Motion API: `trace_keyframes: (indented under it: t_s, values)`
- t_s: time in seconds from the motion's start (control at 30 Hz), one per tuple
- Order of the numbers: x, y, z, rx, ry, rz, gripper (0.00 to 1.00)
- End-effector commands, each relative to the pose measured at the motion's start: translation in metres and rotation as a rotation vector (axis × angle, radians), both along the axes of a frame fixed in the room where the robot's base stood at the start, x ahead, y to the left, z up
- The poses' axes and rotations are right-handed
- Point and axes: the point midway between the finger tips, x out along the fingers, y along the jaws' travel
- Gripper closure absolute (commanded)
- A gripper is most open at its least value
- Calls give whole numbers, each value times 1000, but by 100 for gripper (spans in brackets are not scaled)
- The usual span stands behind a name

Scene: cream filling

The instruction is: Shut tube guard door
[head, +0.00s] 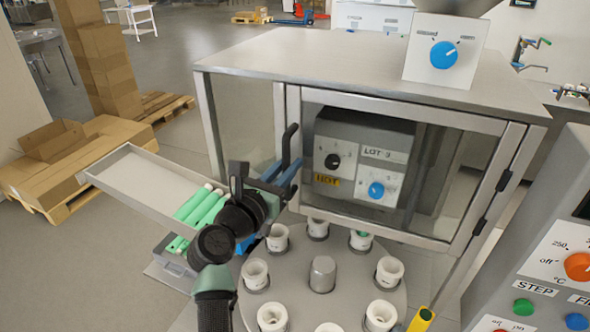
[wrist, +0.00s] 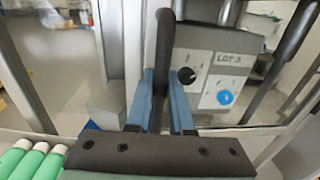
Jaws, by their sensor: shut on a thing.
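The tube guard door (head: 400,105) is a clear panel in a grey metal frame on the front of the machine housing (head: 370,60). Its hinges (head: 503,181) are on the right side. Its left edge lies close beside the housing's upright post; I cannot tell if a small gap is left. The black vertical door handle (head: 291,143) is on that left edge. My gripper (head: 284,180) is shut on the handle. In the wrist view the handle (wrist: 165,45) stands between the blue fingers of my gripper (wrist: 161,103).
A round turntable (head: 322,300) with several white cup holders sits below the door. A control panel (head: 545,265) stands at the right. A unit with knobs (head: 360,160) is behind the glass.

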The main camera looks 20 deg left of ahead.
Motion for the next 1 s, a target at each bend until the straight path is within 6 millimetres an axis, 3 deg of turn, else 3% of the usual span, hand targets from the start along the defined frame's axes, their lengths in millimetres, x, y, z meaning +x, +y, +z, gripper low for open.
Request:
trace_keyframes:
  t_s: [0.07, 0.1, 0.27, 0.67, 1.0]
  values:
    - [0, 0, 3, 2, -4, 0, 100]
    - [0, 0, 3, 2, -4, 1, 77]
    - [0, 0, 3, 2, -3, 0, 50]
    - [-6, 0, 0, 1, -2, -1, 50]
    - [-63, 5, -2, 1, -2, 3, 50]
